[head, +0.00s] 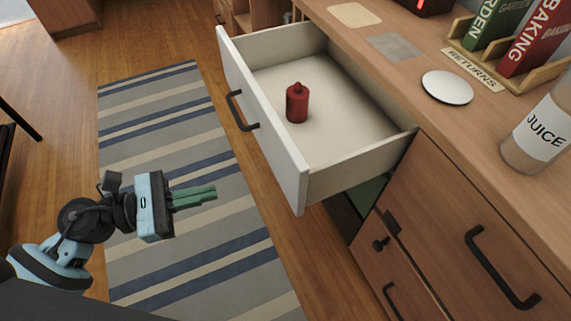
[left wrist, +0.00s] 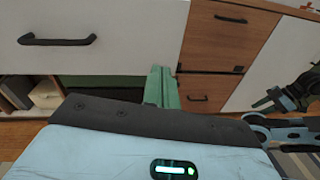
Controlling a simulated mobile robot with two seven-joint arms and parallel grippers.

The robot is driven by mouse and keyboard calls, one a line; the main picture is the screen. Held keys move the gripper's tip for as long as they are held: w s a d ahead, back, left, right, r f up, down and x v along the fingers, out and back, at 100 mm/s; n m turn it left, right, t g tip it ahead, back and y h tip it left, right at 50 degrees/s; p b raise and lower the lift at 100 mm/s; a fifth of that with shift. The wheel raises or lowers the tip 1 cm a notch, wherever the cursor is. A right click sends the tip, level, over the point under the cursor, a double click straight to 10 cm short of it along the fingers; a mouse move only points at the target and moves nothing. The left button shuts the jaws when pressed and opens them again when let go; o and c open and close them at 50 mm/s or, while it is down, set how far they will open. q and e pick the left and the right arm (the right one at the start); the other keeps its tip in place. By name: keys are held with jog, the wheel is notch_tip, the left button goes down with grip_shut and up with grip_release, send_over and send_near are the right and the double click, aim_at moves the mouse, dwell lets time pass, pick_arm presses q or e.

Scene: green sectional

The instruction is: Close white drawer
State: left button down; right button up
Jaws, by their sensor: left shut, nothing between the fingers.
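The white drawer (head: 262,115) is pulled out from the wooden cabinet in the head view. Its white front has a dark bar handle (head: 238,110), and a small red bottle (head: 297,103) stands inside. In the left wrist view the white drawer front (left wrist: 110,25) fills the upper left, with its dark handle (left wrist: 58,41). My left gripper (head: 214,194) is shut and empty, with green fingers pointing right toward the drawer front. It is apart from the drawer in the head view. My right gripper is not in the head view.
The wooden countertop (head: 420,120) holds a juice bottle (head: 542,135), a white disc (head: 447,87) and books in a rack (head: 520,45). Cabinet fronts with dark handles (head: 500,270) lie below. A striped rug (head: 170,130) covers the floor left of the drawer.

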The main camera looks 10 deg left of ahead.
pick_arm(q)
jog(key=n+t, duration=0.1)
jog(key=a+n+t, duration=0.1)
jog(key=n, duration=0.1)
jog(key=shift+s+a+r+y, duration=0.15)
jog(key=shift+s+r+y, duration=0.05)
jog(key=shift+s+y, duration=0.1)
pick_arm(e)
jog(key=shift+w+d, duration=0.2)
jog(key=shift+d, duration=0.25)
pick_arm(q)
jog(key=p, duration=0.2)
send_near(282, 164)
jog(key=x, duration=0.7)
jog(key=shift+a, duration=0.1)
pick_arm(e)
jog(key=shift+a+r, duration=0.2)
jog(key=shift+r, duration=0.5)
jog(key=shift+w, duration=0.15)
